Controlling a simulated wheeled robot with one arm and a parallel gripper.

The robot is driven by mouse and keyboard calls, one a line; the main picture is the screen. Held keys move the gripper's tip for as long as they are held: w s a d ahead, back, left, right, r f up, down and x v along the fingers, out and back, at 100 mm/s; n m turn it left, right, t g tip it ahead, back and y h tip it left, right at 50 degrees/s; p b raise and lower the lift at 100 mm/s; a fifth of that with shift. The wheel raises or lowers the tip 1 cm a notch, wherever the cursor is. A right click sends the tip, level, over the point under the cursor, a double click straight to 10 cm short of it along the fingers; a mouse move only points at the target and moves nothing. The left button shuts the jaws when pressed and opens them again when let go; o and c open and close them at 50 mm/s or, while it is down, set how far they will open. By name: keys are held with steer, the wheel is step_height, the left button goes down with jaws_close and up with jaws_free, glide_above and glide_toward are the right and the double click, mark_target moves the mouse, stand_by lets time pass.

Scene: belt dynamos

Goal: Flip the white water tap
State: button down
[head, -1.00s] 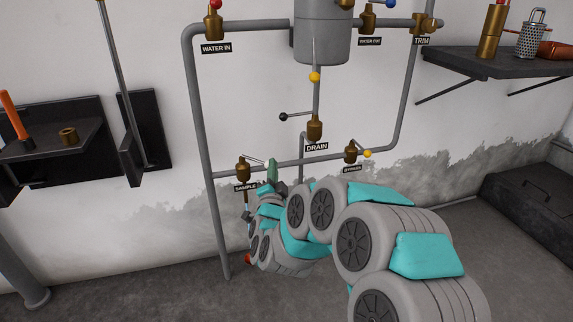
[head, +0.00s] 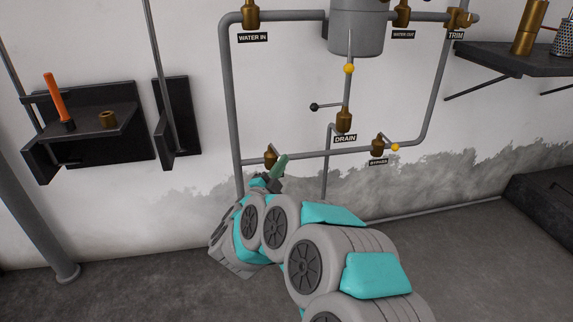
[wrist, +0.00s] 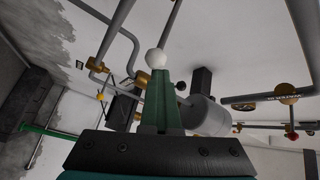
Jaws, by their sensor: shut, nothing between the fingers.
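The white water tap shows as a white ball knob (wrist: 156,58) in the wrist view, just beyond the tips of my gripper (wrist: 160,82). I cannot tell whether the tips touch it. My gripper has green fingers, closed together and empty. In the head view my gripper (head: 281,165) is beside a brass valve (head: 271,157) at the lower left of the pipework. The white knob is hidden in that view, and so is that valve's label.
Grey pipes (head: 231,100) run along the wall around a grey tank (head: 356,32). The drain valve (head: 344,120) and bypass valve (head: 378,146) are to the right. A black shelf (head: 95,122) is at left, another shelf (head: 500,62) at right. The floor in front looks clear.

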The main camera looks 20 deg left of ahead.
steer(key=shift+s+a+f, duration=0.2)
steer(key=shift+s+a, duration=0.3)
steer(key=shift+a, duration=0.1)
steer(key=shift+s+f+b, duration=0.1)
steer(key=shift+f+b, duration=0.05)
steer(key=shift+b, duration=0.15)
